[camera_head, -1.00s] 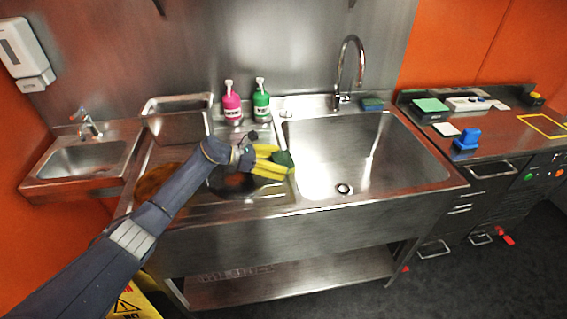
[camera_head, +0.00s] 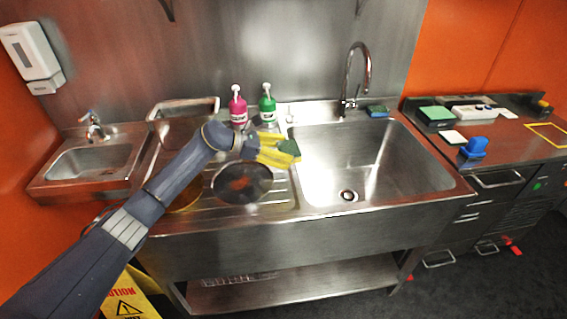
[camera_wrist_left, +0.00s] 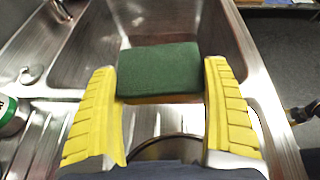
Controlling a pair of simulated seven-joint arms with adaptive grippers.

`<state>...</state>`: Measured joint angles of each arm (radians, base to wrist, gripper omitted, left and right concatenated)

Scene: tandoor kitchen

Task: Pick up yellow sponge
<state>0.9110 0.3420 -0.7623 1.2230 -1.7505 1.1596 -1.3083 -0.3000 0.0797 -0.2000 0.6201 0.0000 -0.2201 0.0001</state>
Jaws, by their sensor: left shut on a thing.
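My left gripper (camera_head: 277,150), with yellow ribbed fingers, is shut on the yellow sponge, which has a dark green top. The sponge (camera_head: 289,148) shows at the fingertips in the head view, over the drainboard near the left rim of the large sink. In the left wrist view the sponge (camera_wrist_left: 158,70) lies between the tips of the two fingers of the left gripper (camera_wrist_left: 160,100), green face up with a thin yellow edge below.
A dark round pan (camera_head: 241,183) sits on the drainboard below the arm. A pink bottle (camera_head: 238,110) and a green bottle (camera_head: 267,107) stand behind. The large sink basin (camera_head: 365,160) is empty. A blue-green sponge (camera_head: 377,111) lies by the faucet (camera_head: 352,80).

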